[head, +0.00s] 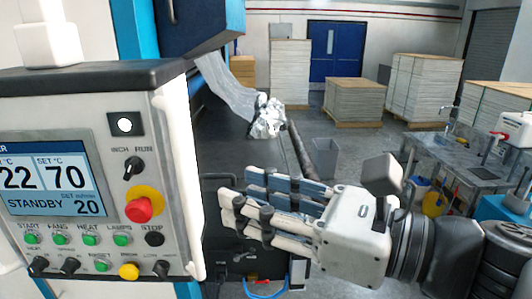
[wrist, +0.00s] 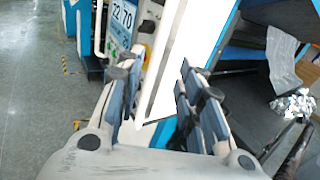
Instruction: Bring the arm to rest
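My gripper (head: 238,193) is in front of the machine, to the right of its control panel (head: 98,120) in the head view. Its fingers point left. In the wrist view the two fingers of my gripper (wrist: 156,70) stand well apart with nothing between them, so it is open and empty. The panel's screen (head: 50,178) reads 22, set 70, STANDBY and 20. The panel also shows in the wrist view (wrist: 152,12), beyond the fingertips.
A red stop button (head: 139,209) juts from the panel. A grey bin (head: 325,158) and a steel sink table (head: 470,165) stand to the right. Paper stacks (head: 355,98) stand behind.

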